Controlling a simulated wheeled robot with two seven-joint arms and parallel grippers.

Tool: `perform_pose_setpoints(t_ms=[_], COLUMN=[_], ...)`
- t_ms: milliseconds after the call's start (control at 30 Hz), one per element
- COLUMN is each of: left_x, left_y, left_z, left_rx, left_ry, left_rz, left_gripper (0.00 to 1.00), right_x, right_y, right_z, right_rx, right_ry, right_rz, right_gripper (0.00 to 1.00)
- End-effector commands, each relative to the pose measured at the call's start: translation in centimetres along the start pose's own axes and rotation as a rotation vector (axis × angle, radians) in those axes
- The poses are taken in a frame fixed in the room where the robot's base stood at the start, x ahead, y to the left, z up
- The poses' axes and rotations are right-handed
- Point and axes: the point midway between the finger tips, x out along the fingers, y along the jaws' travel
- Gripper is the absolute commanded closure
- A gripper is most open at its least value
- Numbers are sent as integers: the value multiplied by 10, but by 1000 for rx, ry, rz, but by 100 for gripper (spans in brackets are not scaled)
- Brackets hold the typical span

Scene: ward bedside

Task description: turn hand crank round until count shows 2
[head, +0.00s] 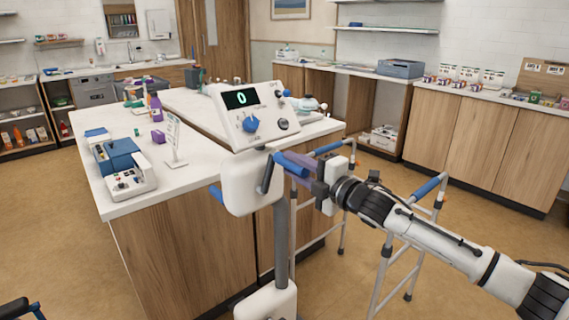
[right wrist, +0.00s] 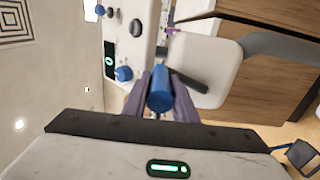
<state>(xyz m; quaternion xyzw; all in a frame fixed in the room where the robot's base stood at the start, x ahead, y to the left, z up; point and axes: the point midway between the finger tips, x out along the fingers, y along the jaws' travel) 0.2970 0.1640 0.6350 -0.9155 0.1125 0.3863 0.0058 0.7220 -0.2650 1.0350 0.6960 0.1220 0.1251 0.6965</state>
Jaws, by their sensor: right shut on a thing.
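The crank unit (head: 247,182) is a white housing on a grey post, below a white panel (head: 225,128) whose display (head: 240,98) reads 0 in green. A black crank arm (head: 267,173) joins the housing to a blue handle (head: 290,164). My right gripper (head: 298,168) comes in from the right, its purple fingers shut on the handle. In the right wrist view the blue handle (right wrist: 159,97) sits between both fingers, with the dark crank arm (right wrist: 188,83) behind it to the right. My left gripper is not in view.
A walker (head: 388,250) with blue grips stands just behind and below my right arm. The white-topped counter (head: 190,180) is behind the crank unit, with a blue-and-white device (head: 122,165) on it. A blue knob (head: 251,124) is on the panel. Open floor lies to the left.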

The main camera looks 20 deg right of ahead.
Motion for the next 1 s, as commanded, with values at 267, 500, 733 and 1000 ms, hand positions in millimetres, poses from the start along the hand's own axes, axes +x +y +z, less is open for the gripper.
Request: perform_pose_setpoints(t_ms=[267,500,733,1000], left_x=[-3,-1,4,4], left_y=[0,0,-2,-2], left_z=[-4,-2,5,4], left_rx=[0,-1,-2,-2], left_ry=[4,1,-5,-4], left_rz=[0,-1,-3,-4], left_gripper=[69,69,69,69], right_x=[-1,-1,-2,-2], right_y=[-6,-17,-37,-38], right_z=[16,29,52,53], right_rx=[-1,-2,-3,-1], right_ry=[-8,-13,-11,-8], right_rz=[-7,-11,-12,-11], right_gripper=[96,96,96,96])
